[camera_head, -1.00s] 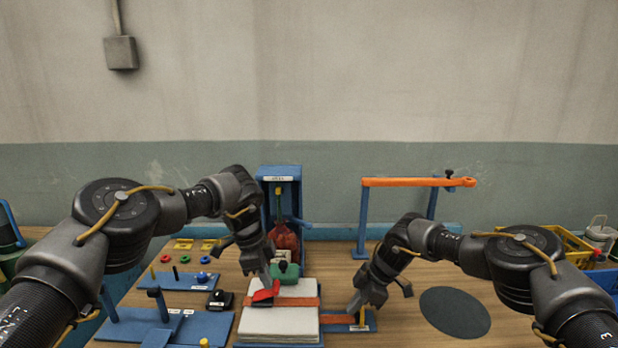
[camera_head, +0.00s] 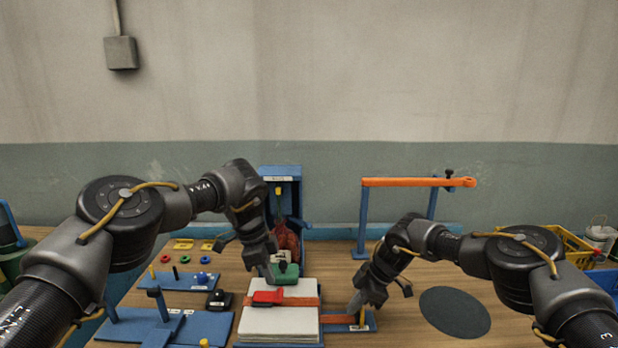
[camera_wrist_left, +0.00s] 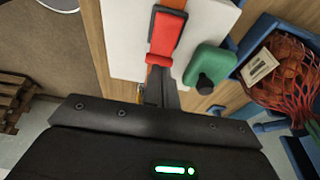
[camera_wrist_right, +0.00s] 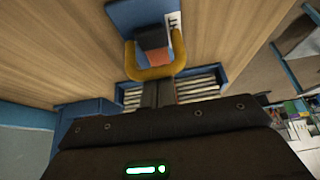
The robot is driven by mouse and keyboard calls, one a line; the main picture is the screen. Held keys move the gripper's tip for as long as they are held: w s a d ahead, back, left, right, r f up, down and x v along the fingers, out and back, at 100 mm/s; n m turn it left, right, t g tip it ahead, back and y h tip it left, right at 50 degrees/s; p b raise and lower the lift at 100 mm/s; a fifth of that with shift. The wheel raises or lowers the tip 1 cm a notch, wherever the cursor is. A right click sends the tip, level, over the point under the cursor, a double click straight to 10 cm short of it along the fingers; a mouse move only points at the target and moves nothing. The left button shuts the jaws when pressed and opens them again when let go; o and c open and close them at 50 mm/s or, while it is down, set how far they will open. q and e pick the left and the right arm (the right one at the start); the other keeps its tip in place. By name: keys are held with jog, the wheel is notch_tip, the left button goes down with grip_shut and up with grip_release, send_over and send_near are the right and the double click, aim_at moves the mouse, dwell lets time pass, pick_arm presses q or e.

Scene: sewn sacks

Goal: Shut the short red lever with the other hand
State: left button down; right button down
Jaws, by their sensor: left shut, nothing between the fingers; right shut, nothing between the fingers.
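The short red lever (camera_head: 268,297) lies flat on the orange strap across the pale stack of sacks (camera_head: 278,322). It also shows in the left wrist view (camera_wrist_left: 166,34), its lipped end just ahead of my left fingertips. My left gripper (camera_head: 269,276) is shut and empty, just behind the lever; I cannot tell whether it touches. My right gripper (camera_head: 356,303) is shut and empty at the strap's right end. In the right wrist view its fingertips are close to a yellow loop (camera_wrist_right: 154,73) around a dark block.
A green block with a dark knob (camera_wrist_left: 207,68) sits beside the lever. Behind it, a blue stand (camera_head: 281,172) holds a red net bag (camera_head: 287,240). An orange bar on blue posts (camera_head: 415,182) stands at back right. A dark round mat (camera_head: 455,312) is bare.

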pick_arm(q)
jog(key=d+v, duration=0.1)
jog(key=v, duration=0.5)
jog(key=shift+d+r, duration=0.2)
jog(key=shift+d, duration=0.05)
pick_arm(e)
jog(key=shift+d+f, duration=0.1)
jog(key=c, duration=2.2)
grip_release()
jog(key=c, duration=1.4)
grip_release()
